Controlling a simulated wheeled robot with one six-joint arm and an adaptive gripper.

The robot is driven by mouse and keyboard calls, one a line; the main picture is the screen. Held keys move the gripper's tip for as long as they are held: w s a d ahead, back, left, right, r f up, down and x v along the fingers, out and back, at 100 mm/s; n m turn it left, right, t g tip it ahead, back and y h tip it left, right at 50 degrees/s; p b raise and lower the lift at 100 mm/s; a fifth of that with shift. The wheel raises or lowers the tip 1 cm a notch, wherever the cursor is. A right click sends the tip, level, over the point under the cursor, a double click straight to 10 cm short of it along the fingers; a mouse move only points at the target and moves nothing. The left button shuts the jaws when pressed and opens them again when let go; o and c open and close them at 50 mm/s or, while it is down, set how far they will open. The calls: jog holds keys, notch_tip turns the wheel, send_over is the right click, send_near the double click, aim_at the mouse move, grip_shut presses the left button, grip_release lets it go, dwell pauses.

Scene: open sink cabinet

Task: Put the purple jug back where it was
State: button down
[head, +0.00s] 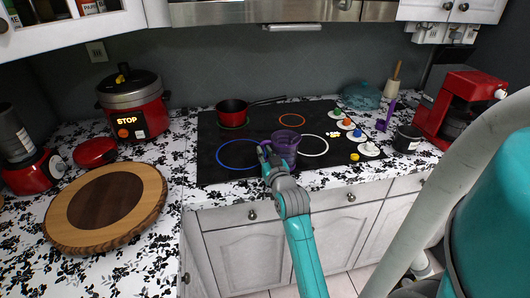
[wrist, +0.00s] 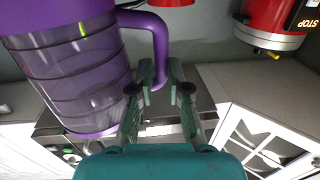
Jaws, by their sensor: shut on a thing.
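The purple jug (head: 287,139) has see-through walls with dark rings. In the head view it is upright over the front middle of the black cooktop (head: 214,150), between the blue and white rings. I cannot tell whether its base touches the glass. In the wrist view the jug (wrist: 70,75) fills the left side, its purple handle curving down to my gripper (wrist: 161,85). My gripper (head: 266,155) is shut on the handle, on the jug's left front side in the head view. The fingers hide part of the handle.
A red pot (head: 232,111) stands at the cooktop's back left. Several coloured knobs (head: 347,123) line its right side. A red cooker (head: 133,110) and a round wooden board (head: 150,215) are on the left counter. A dark mug (head: 406,139) and red coffee machine (head: 455,107) are right.

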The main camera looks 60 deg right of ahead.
jog(key=c, duration=1.1)
grip_release()
jog(key=shift+s+a+f, duration=0.1)
jog(key=v, duration=1.1)
jog(key=s+a+f+n+t+y, duration=0.1)
jog(key=a+f+y, duration=0.1)
jog(key=a+f, duration=0.35)
jog(key=s+a+f+n+y, duration=0.1)
jog(key=s+a+f+y, duration=0.1)
jog(key=a, duration=0.7)
jog(key=s+a+f+n+t+y, duration=0.1)
jog(key=a+f+n+y, duration=0.15)
jog(key=a, duration=0.45)
jog(key=s+a+n+y, duration=0.1)
jog(key=s+a+y, duration=0.1)
jog(key=s+a, duration=0.2)
jog(key=s+a+f+n+y, duration=0.1)
jog(key=s+a+n+y, duration=0.1)
jog(key=s+a, duration=0.3)
jog(key=s+a+n+y, duration=0.1)
jog(key=s+a+y, duration=0.1)
jog(key=s+a, duration=0.3)
jog(key=shift+s+a+f, duration=0.15)
jog(key=shift+s, duration=1.9)
